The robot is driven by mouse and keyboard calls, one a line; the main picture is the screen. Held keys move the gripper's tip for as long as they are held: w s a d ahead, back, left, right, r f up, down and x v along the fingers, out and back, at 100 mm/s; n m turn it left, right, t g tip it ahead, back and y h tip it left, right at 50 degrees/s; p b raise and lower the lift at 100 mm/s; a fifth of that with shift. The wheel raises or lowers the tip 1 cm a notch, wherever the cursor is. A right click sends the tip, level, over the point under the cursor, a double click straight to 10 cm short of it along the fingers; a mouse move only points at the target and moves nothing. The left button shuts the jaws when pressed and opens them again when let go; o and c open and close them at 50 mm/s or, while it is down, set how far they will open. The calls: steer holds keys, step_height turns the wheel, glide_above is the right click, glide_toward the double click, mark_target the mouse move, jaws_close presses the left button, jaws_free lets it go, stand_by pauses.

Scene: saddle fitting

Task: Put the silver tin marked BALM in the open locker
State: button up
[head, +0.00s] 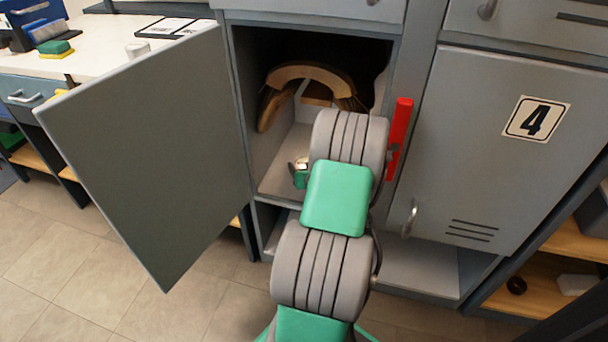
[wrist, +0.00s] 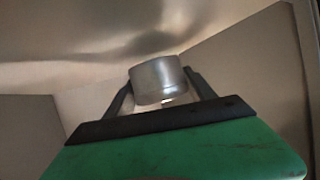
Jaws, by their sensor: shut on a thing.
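The silver tin (wrist: 155,78) is between the two dark fingers of my gripper (wrist: 162,92) in the wrist view. The fingers are shut on its sides, and no marking is readable on it. Only a small bit of the tin seems to show there. Whether the tin touches the locker floor I cannot tell.
A brown saddle (head: 311,73) sits at the back of the open locker. The locker's grey door (head: 160,150) stands wide open to the left. A red bar (head: 401,125) is on the right post. Locker 4 (head: 490,190) is closed. A workbench (head: 95,50) stands at far left.

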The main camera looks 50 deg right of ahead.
step_height(320, 180, down, 2)
steer(key=shift+f+b, duration=0.2)
steer(key=shift+b, duration=0.2)
steer(key=shift+w+d+f, duration=0.1)
steer(key=shift+d+f, duration=0.1)
steer(key=shift+d, duration=0.05)
steer(key=shift+r, duration=0.2)
steer(key=shift+f, duration=0.15)
steer(key=o, duration=1.6)
